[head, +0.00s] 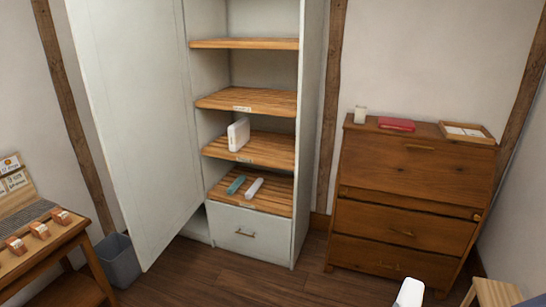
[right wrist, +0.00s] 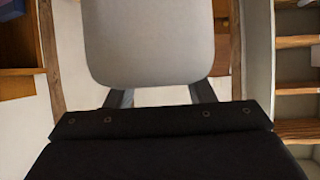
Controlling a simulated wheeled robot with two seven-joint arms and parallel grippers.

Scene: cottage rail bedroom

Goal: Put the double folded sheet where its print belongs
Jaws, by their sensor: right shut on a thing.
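My right gripper (right wrist: 161,95) is shut on a pale, round-cornered folded piece (right wrist: 150,45), which looks like the folded sheet. It fills the upper middle of the right wrist view, and no print shows on the face I see. A white end of it (head: 410,293) shows at the bottom edge of the head view, in front of the dresser. The open wardrobe (head: 309,130) has wooden shelves with small labels on several front edges, too small to read. A white folded piece (head: 238,134) stands on one shelf. Teal (head: 236,185) and white (head: 254,188) pieces lie below. My left gripper is out of view.
The wardrobe door (head: 135,120) stands open to the left. A desk (head: 45,250) and grey bin (head: 117,262) are at left. Floor before the wardrobe is clear.

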